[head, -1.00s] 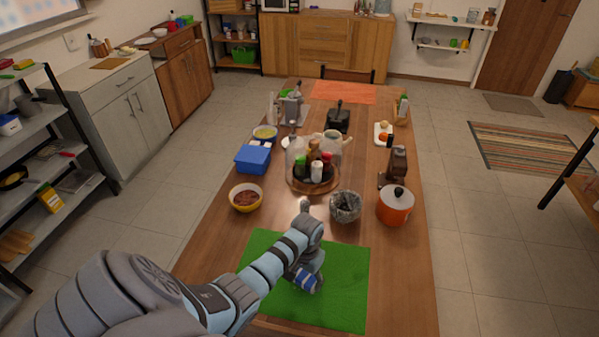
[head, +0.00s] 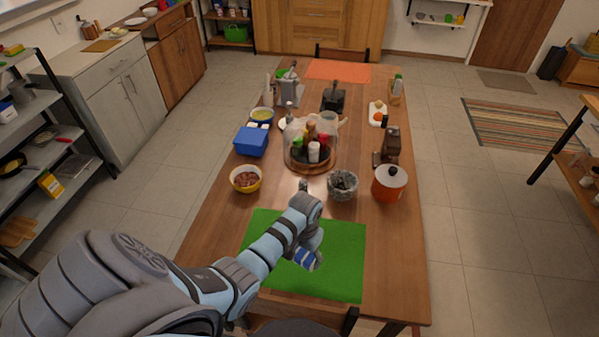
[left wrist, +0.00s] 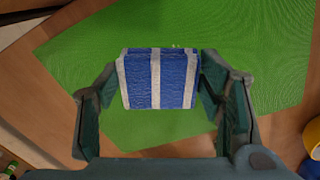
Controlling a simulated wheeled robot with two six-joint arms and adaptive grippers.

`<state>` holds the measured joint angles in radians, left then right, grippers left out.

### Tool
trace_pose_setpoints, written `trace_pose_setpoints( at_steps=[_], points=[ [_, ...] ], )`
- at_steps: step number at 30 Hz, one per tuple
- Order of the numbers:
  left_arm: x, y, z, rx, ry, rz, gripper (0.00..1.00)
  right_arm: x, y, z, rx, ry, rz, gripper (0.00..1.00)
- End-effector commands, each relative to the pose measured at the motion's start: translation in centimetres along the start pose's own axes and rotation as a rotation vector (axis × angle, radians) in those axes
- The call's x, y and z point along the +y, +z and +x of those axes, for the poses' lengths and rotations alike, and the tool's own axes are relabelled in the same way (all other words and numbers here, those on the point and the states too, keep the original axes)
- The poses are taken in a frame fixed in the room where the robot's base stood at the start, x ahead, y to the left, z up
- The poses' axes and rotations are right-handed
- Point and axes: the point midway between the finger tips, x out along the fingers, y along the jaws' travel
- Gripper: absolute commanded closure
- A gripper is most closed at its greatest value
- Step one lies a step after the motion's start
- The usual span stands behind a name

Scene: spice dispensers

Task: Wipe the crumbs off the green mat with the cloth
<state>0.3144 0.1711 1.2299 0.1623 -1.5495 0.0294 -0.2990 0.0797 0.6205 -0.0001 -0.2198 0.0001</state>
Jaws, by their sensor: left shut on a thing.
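The green mat (head: 338,278) lies flat near the front end of the wooden table. My left gripper (head: 308,252) is low over the middle of the mat and shut on the cloth (head: 305,260), a blue block-like piece with white stripes. In the left wrist view the cloth (left wrist: 160,80) sits between the two fingers of the gripper (left wrist: 160,90), over the mat (left wrist: 260,60). A few tiny pale crumbs (left wrist: 176,46) show at the cloth's far edge. My arm hides part of the mat in the head view. The right gripper is not in view.
Behind the mat stand a yellow bowl (head: 246,179), a grey stone mortar (head: 342,185), an orange pot (head: 389,184) and a round wooden tray (head: 307,168) with several bottles. A blue box (head: 251,142) is farther left. The table right of the mat (head: 393,260) is bare.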

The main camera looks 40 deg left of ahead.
Motion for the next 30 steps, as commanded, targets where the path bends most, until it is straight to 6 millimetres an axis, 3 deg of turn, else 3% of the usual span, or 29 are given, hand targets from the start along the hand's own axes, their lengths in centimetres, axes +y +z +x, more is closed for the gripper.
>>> trace_pose_setpoints(
  at_steps=[7,24,26,30],
  points=[
    [0.8,-0.5,-1.8,0.002,0.001,0.018,0.61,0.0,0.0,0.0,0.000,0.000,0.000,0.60],
    [0.9,-0.5,-1.9,0.000,0.001,0.021,0.61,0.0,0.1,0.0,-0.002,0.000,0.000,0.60],
    [1.6,-0.9,-1.8,0.001,0.004,0.032,0.61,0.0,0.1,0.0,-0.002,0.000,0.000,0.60],
    [5.1,-3.0,-1.6,-0.001,0.010,0.113,0.61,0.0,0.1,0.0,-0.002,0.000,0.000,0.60]
  ],
)
